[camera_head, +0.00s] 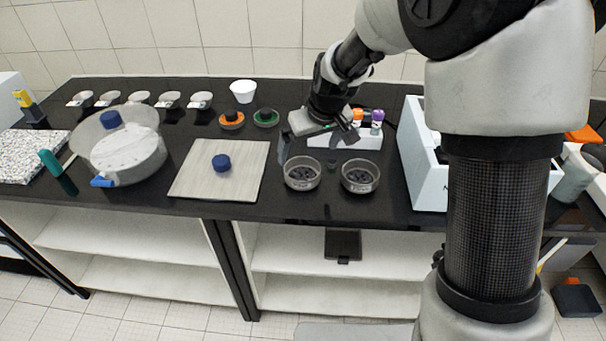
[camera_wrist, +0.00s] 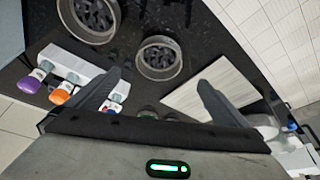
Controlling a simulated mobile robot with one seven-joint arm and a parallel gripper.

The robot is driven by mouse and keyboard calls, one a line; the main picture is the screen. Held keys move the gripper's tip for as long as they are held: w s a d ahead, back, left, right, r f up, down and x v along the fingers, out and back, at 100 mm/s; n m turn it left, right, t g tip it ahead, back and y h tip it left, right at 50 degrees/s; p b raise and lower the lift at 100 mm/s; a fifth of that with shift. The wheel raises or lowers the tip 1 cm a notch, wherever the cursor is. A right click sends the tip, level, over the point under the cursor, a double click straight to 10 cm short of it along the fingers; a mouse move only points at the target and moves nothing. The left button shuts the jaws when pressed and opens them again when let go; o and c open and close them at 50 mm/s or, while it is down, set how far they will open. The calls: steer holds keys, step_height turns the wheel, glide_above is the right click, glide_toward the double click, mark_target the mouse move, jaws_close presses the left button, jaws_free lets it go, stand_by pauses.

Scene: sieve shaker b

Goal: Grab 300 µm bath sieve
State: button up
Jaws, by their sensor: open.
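Two small round metal sieves with dark pieces inside stand side by side near the counter's front edge: a left sieve (camera_head: 303,186) and a right sieve (camera_head: 361,189). The wrist view also shows the left sieve (camera_wrist: 158,75) and the right sieve (camera_wrist: 78,32). I can read no mesh size on either, so I cannot tell which is 300 µm. My gripper (camera_head: 318,146) is open and empty, above the counter just behind the sieves. In the wrist view my gripper (camera_wrist: 160,82) has its fingers spread, with the left sieve beyond the gap between them.
A white rack (camera_head: 340,141) with orange- and purple-capped vials stands close behind the sieves. A pale blue-white box (camera_head: 424,175) is to their right. A light board (camera_head: 200,185) with a blue-capped item is left. Bare black counter lies between board and left sieve.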

glide_toward(301, 173)
steer(key=shift+w+a+f, duration=0.1)
steer(key=shift+a+f, duration=0.15)
steer(key=shift+f, duration=0.45)
steer(key=shift+x, duration=2.65)
steer(key=shift+d, duration=0.1)
steer(key=c, duration=1.1)
